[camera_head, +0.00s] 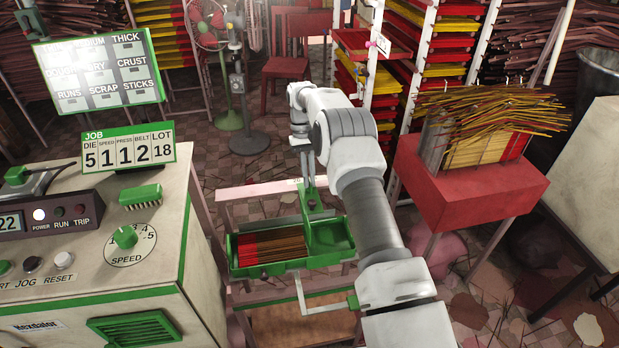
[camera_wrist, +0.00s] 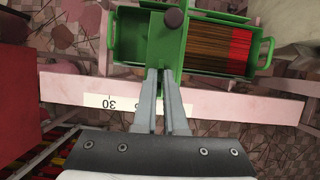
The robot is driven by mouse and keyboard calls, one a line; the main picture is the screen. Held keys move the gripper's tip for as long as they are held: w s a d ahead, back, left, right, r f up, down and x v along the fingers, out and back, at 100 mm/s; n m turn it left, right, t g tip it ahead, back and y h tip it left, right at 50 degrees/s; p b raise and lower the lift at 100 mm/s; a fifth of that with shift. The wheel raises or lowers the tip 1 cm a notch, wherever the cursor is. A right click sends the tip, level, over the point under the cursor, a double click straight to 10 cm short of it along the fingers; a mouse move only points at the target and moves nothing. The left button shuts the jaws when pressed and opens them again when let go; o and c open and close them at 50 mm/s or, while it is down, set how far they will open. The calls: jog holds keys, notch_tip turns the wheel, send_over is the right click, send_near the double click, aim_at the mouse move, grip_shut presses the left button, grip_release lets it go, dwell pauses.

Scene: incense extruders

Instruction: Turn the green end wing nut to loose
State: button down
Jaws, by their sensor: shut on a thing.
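My gripper (camera_head: 307,168) points down at the far end of a green tray unit (camera_head: 345,258). Its two pale fingers (camera_wrist: 158,75) are close together in the wrist view, with their tips at the near edge of the tray's green middle part (camera_wrist: 169,50). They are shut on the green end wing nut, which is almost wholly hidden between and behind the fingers. Its angle cannot be made out. A dark round knob (camera_wrist: 174,18) stands on the middle part, just beyond the fingertips.
Brown and red incense sticks (camera_head: 270,246) lie in the tray's left compartment. A pink scale bar (camera_wrist: 210,103) marked 30 runs under my fingers. A crank with a green knob (camera_head: 352,302) is at the front. A control cabinet (camera_head: 160,255) stands left, a red stand (camera_head: 470,185) right.

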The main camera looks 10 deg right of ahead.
jog(key=n+h, duration=0.1)
jog(key=n, duration=0.1)
jog(key=n+h, duration=0.1)
jog(key=n, duration=0.2)
jog(key=shift+a+n+t, duration=0.15)
jog(key=shift+n+t, duration=0.15)
jog(key=shift+t, duration=0.1)
jog(key=n, duration=0.2)
jog(key=n+t+h, duration=0.1)
jog(key=n, duration=0.2)
jog(key=shift+s+a+n+h, duration=0.1)
jog(key=shift+s+n+h, duration=0.05)
jog(key=shift+n+h, duration=0.15)
jog(key=shift+t, duration=0.3)
jog(key=c, duration=1)
grip_release()
jog(key=shift+r, duration=0.1)
jog(key=p+v, duration=0.2)
jog(key=v, duration=1.5)
jog(key=shift+a, duration=0.15)
jog(key=shift+r, duration=0.1)
